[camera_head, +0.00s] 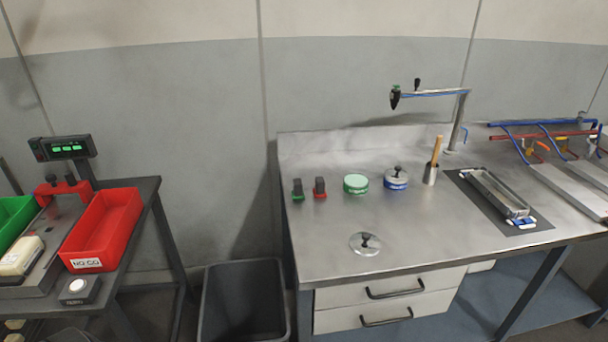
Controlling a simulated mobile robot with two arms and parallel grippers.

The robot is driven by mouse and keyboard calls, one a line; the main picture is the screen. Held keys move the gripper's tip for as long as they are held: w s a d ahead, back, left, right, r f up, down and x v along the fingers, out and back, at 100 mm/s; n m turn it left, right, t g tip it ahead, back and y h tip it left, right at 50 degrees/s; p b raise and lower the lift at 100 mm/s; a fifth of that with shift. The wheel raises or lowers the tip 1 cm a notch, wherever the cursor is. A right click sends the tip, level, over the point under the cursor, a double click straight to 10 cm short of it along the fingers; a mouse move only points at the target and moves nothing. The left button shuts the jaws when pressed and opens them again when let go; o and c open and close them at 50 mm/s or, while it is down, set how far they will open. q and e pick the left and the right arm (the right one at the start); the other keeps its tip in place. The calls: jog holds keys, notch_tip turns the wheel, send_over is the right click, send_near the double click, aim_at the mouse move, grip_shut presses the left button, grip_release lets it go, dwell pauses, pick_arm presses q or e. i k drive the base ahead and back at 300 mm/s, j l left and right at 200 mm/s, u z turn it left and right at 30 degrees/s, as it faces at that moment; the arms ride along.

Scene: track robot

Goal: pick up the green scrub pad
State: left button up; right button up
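A round, low green thing (356,184) lies on the steel worktop, left of the middle of its back half. Its top is pale green and its side is darker with a light band. It is the best match for the green scrub pad, though at this size I cannot tell a pad from a tin. Neither of my grippers is in view, and nothing touches the green thing.
A blue-banded round container (396,179) with a black knob stands just right of it. Small green (298,190) and red (320,188) black-topped items stand left. A knobbed metal lid (365,244) lies in front. A holder (430,174) and tray (497,194) are right.

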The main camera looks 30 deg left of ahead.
aim_at(298, 193)
jog(key=u, duration=1.1)
